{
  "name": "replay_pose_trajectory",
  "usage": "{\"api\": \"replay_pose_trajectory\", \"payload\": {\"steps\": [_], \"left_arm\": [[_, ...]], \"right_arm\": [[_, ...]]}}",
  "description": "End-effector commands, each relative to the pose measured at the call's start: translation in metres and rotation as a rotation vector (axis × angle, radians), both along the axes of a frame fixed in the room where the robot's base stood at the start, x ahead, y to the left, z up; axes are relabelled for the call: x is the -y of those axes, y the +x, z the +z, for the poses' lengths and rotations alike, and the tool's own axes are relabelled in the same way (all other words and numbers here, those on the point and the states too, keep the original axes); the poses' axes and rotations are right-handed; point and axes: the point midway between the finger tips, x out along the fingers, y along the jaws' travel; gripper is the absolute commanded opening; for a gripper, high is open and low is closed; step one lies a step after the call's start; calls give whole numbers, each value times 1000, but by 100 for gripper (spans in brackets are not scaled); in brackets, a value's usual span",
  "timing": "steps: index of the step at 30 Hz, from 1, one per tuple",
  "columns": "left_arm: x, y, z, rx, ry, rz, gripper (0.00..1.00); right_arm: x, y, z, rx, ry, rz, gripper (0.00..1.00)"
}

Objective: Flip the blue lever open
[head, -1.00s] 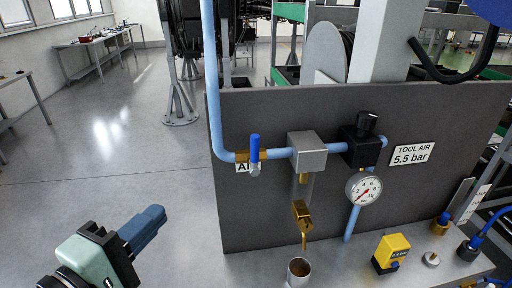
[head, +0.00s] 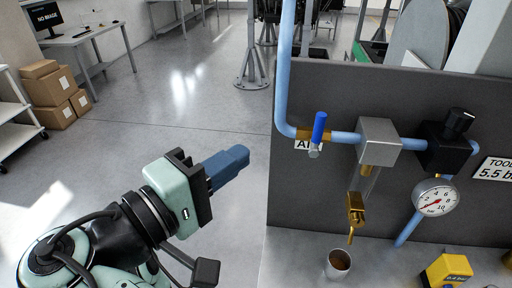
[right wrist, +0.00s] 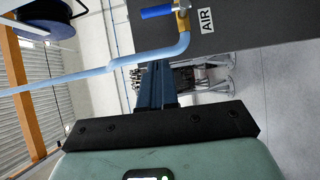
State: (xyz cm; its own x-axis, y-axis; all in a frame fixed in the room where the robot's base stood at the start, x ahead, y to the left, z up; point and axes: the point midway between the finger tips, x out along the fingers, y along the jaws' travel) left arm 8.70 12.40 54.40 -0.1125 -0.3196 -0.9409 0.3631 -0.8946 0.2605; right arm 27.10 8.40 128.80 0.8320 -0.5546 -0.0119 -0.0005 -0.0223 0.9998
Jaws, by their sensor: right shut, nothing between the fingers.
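The blue lever (head: 319,127) stands upright on a brass valve (head: 308,134) in the light blue pipe, crosswise to the level pipe run. In the right wrist view the lever (right wrist: 158,12) shows at the top edge, lying sideways in that turned picture. My right gripper (head: 243,154) has blue fingers pressed together with nothing between them. It is left of the lever and a little lower in the head view, apart from it. In the right wrist view its fingers (right wrist: 156,68) point up the picture. My left gripper is not in view.
A dark panel (head: 340,90) carries the pipe (head: 284,70), a grey block (head: 378,142), a black regulator (head: 440,145) and a gauge (head: 436,197). A brass drain (head: 356,207) hangs over a cup (head: 338,263). A yellow box (head: 448,269) stands right. Floor left of the panel is clear.

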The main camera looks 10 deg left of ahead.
Motion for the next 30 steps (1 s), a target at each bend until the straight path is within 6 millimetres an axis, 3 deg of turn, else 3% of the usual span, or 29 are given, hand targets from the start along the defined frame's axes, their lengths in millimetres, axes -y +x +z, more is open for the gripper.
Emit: {"api": "replay_pose_trajectory", "payload": {"steps": [13, 21, 30], "left_arm": [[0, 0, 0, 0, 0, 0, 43], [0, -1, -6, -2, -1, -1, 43], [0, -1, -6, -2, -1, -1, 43]], "right_arm": [[54, 75, -1, -1, 1, -4, 0], [84, 79, -2, 0, 0, -1, 0], [88, 80, -2, 0, 0, -1, 0]]}}
